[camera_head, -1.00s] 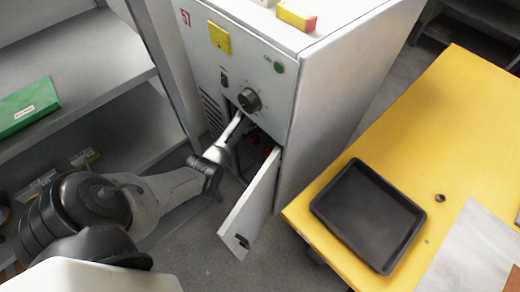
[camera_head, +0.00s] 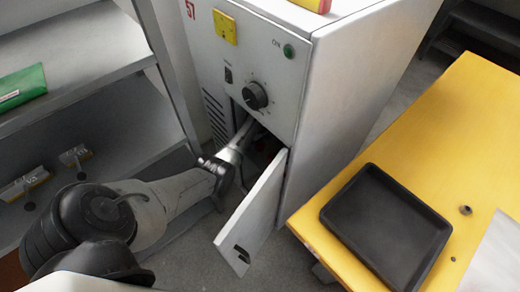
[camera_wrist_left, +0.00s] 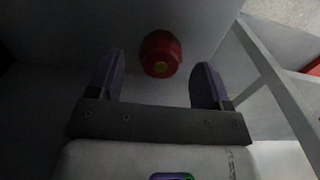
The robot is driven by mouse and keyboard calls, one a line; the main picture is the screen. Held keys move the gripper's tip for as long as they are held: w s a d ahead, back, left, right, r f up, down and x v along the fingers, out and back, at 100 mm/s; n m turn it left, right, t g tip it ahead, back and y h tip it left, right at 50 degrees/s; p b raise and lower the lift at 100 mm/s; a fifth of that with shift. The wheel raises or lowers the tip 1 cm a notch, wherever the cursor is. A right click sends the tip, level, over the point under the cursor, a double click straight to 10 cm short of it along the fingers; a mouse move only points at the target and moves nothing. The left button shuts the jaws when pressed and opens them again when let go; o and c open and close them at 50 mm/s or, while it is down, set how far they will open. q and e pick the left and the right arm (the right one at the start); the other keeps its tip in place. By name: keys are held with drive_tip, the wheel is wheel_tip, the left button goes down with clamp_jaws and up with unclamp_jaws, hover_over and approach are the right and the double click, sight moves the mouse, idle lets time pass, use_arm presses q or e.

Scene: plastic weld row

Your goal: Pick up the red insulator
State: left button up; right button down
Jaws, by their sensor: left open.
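The red insulator (camera_wrist_left: 160,54) shows in the left wrist view, a dark red rounded piece with a yellow centre, inside the dim cabinet compartment. My left gripper (camera_wrist_left: 157,80) is open, its two dark fingers on either side of the insulator's near edge in that view. No contact between fingers and insulator is visible. In the head view my left gripper reaches through the open door of the grey cabinet (camera_head: 350,90), and its fingertips are hidden inside. My right gripper is not in view.
The cabinet door (camera_head: 255,212) hangs open to the right of my left arm. A yellow table (camera_head: 440,130) with a black tray (camera_head: 385,228) stands at the right. Grey shelves (camera_head: 75,50) with a green box (camera_head: 22,87) stand at the left.

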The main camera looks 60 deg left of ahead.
use_arm(q)
wheel_tip(320, 180, down, 2)
drive_tip(key=shift+f+b, duration=0.2)
drive_tip(key=shift+b, duration=0.25)
drive_tip(key=shift+s, duration=0.1)
drive_tip(key=c, duration=1)
drive_tip(key=shift+r, duration=0.15)
